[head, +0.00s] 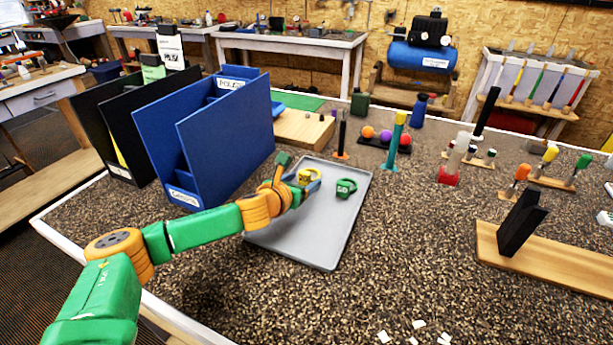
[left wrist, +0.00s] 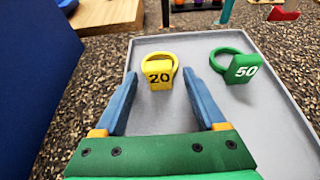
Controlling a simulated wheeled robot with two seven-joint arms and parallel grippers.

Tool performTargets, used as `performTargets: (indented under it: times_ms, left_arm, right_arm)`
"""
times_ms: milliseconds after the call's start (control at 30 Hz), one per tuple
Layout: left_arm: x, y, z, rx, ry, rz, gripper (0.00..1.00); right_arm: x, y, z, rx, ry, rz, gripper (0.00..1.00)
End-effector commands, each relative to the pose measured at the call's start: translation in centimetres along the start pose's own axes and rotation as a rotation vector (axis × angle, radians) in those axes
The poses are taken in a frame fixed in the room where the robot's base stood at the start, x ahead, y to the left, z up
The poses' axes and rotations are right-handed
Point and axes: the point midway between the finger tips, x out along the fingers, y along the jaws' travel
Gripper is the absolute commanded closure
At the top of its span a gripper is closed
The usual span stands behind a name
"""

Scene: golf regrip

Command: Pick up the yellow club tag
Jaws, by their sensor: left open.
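The yellow club tag (left wrist: 160,74) is a ring with a block marked 20. It lies on the grey tray (left wrist: 285,135). In the head view the yellow tag (head: 304,176) is partly hidden by my left gripper. My left gripper (left wrist: 158,84) is open, and its two blue fingers point toward the yellow tag, which shows between and just beyond the fingertips. In the head view my left gripper (head: 308,183) is over the tray's left part. I cannot tell its exact height above the tray. My right gripper is not in view.
A green tag (left wrist: 237,66) marked 50 lies on the tray to the right of the yellow one. A tall blue divided holder (head: 230,125) stands left of the tray. A wooden block (head: 300,130) and upright grips on stands are behind. The table front is mostly clear.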

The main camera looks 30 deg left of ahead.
Motion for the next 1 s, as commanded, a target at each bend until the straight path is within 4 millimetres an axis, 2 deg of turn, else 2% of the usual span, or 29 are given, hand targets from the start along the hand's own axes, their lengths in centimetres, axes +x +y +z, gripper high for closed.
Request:
performTargets:
  times_ms: [233,400,467,500,800,867,967,1000]
  left_arm:
    - [0.3,0.0,0.0,0.0,0.0,0.0,0.28]
    - [0.3,0.0,0.0,0.0,0.0,0.0,0.73]
    - [0.3,0.0,0.0,0.0,0.0,0.0,0.9]
    - [0.3,0.0,0.0,0.0,0.0,0.0,0.95]
    - [0.2,0.0,0.3,0.0,0.0,0.0,0.95]
    - [-0.1,0.0,1.0,0.001,-0.002,-0.001,0.95]
    - [-0.9,0.0,3.0,0.001,-0.006,0.0,0.95]
    - [-1.7,0.4,3.7,0.002,-0.005,0.001,0.95]
  right_arm:
    - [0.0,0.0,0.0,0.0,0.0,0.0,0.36]
    - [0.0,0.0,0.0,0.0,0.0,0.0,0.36]
    - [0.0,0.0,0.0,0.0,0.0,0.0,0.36]
    - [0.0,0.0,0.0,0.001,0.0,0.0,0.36]
    - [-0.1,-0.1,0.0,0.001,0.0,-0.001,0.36]
    - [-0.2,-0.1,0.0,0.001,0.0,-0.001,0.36]
    - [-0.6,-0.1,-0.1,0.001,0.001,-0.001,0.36]
    - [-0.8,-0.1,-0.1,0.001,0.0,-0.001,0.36]
